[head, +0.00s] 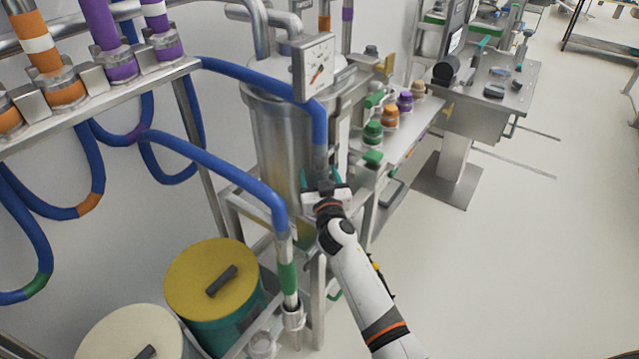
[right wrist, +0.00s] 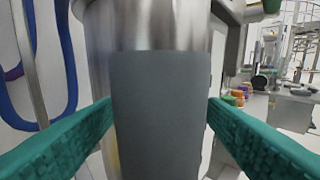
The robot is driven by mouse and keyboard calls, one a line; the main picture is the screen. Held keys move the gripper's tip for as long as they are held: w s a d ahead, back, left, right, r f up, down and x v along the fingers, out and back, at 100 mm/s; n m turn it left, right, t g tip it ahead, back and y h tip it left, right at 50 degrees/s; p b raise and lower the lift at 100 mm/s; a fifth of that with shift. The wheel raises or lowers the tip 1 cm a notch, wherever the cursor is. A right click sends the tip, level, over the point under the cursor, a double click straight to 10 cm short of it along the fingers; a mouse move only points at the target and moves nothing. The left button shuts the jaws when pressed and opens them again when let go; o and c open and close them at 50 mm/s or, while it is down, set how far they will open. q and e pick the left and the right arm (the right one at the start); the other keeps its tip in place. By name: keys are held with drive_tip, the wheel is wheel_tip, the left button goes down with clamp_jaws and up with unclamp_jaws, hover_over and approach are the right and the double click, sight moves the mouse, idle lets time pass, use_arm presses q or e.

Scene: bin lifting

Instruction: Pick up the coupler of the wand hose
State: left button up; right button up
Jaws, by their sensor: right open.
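A blue hose (head: 319,125) arches over the steel tank and hangs down to a grey end piece (head: 320,163), which looks like its coupler. My right gripper (head: 322,178) is at this grey piece, in front of the tank. In the right wrist view the right gripper (right wrist: 160,106) is open, with one teal finger on each side of a wide dark grey body (right wrist: 160,125), apparently the same piece. Whether the fingers touch it cannot be told. The lower end of the grey piece is hidden by the gripper in the head view. My left gripper is not in view.
The steel tank (head: 275,125) stands close behind the gripper. A second blue hose (head: 225,170) with a green band ends in a steel fitting (head: 293,315) on the left. A shelf with coloured caps (head: 390,115) is at right. A yellow-lidded drum (head: 210,275) stands lower left.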

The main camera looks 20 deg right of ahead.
sight(320, 153)
drive_tip(key=shift+c, duration=0.3)
drive_tip(key=shift+s, duration=0.1)
drive_tip(key=c, duration=1.2)
drive_tip(key=shift+r, duration=0.15)
drive_tip(key=shift+r, duration=0.1)
wheel_tip(320, 153, up, 10)
drive_tip(key=shift+f+p, duration=0.1)
drive_tip(key=shift+p, duration=0.65)
